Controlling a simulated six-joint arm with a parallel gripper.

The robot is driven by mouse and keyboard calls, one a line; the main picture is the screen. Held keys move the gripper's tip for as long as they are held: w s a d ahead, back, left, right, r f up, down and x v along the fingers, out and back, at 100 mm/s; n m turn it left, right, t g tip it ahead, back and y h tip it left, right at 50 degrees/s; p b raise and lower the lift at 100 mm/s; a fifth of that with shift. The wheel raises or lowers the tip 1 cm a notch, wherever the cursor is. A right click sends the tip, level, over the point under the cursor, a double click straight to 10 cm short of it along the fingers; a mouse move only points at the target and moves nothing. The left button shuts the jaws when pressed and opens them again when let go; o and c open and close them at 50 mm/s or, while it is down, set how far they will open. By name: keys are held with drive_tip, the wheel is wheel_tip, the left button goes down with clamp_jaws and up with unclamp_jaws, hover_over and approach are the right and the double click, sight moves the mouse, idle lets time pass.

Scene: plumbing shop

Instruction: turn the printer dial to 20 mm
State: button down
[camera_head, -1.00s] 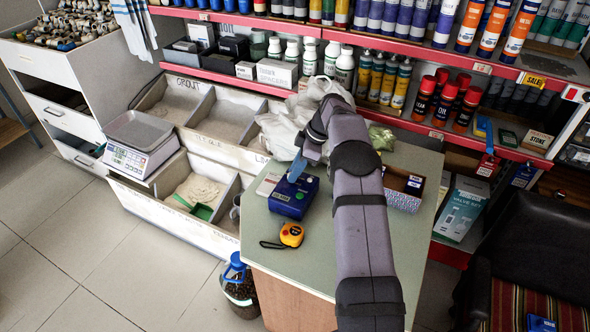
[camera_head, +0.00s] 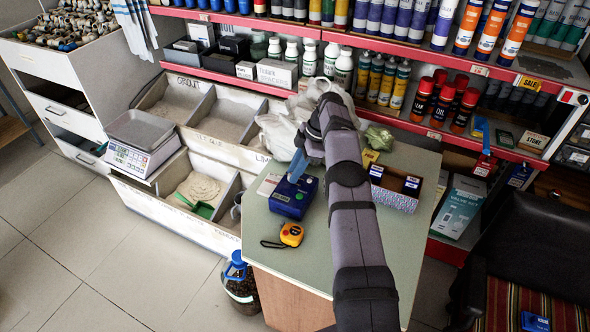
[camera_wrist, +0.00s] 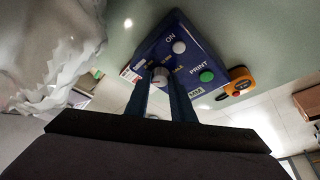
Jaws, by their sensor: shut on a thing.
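The blue label printer (camera_head: 293,197) sits on the green counter top, left of my arm in the head view. In the wrist view the printer (camera_wrist: 182,62) shows a white knob marked ON, a green PRINT button (camera_wrist: 207,76) and a pale round dial (camera_wrist: 161,77). My gripper (camera_wrist: 163,84) is shut on the dial, with one blue finger on each side of it. In the head view my gripper (camera_head: 295,175) comes down onto the printer's top. The fingers partly hide the dial and its scale, so the setting cannot be read.
A yellow tape measure (camera_head: 291,234) lies in front of the printer. A crumpled white plastic bag (camera_head: 277,134) is behind it. An open box (camera_head: 396,188) stands right of my arm. The counter's front left part (camera_head: 262,247) is clear.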

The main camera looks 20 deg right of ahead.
idle(0.4)
drive_tip(key=c, duration=1.5)
unclamp_jaws()
drive_tip(key=shift+c, duration=0.2)
drive_tip(key=shift+r, duration=0.1)
drive_tip(key=shift+r, duration=0.65)
wheel_tip(320, 180, up, 8)
drive_tip(key=p, duration=0.6)
drive_tip(key=shift+r, duration=0.25)
